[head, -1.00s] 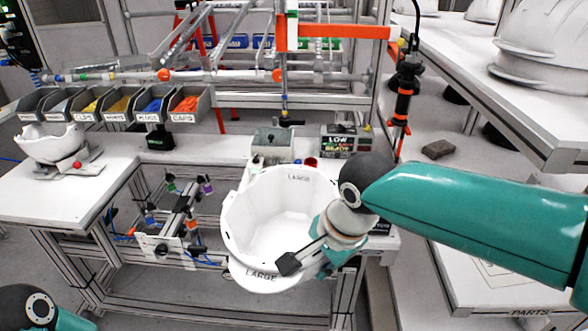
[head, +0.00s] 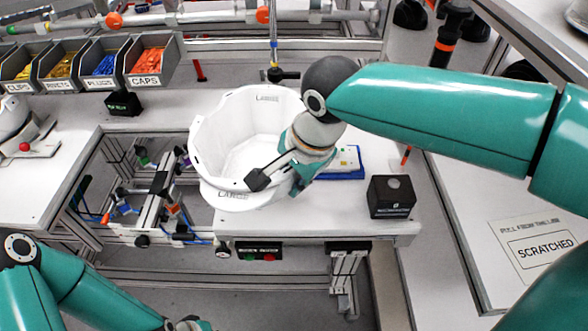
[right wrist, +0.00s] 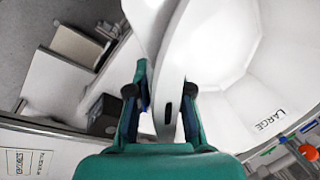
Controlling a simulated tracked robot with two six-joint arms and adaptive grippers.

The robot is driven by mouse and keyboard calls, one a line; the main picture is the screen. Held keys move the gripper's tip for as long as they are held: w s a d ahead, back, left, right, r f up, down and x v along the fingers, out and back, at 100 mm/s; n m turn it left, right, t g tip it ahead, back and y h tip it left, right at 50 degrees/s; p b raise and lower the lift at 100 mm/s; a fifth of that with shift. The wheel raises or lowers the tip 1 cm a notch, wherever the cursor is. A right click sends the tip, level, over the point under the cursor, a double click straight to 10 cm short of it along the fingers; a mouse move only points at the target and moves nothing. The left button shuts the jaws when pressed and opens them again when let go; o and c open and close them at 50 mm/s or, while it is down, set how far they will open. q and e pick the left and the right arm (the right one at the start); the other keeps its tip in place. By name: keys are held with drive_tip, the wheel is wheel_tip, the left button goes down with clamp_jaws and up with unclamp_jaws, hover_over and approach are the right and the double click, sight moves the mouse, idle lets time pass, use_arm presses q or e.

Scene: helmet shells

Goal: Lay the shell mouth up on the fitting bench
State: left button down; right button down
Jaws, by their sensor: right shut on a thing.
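The white helmet shell (head: 245,140), marked LARGE, is mouth up with its open hollow facing me in the head view. It is over the left part of the white fitting bench (head: 350,212); I cannot tell whether its underside touches the bench top. My right gripper (head: 270,180) is shut on the shell's near right rim. In the right wrist view the two fingers (right wrist: 165,100) stand on either side of the shell wall (right wrist: 235,80). My left arm shows at the lower left of the head view, but its fingers are out of frame.
A black box (head: 391,196) stands on the bench's right end, and a blue-edged pad (head: 343,162) lies behind my right wrist. A clamp fixture (head: 165,200) is left of the shell. Parts bins (head: 90,62) line the back left. A SCRATCHED sign (head: 545,247) lies on the right table.

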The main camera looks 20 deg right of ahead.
drive_tip(key=shift+s+d+r, duration=0.1)
drive_tip(key=shift+s+d, duration=0.05)
drive_tip(key=shift+d, duration=0.05)
drive_tip(key=shift+s+d, duration=0.1)
drive_tip(key=shift+d, duration=0.1)
drive_tip(key=shift+f+m+b, duration=0.25)
drive_tip(key=shift+m+b, duration=0.05)
wheel_tip(320, 180, down, 8)
drive_tip(key=b, duration=0.7)
drive_tip(key=shift+f, duration=0.1)
drive_tip(key=c, duration=1)
unclamp_jaws()
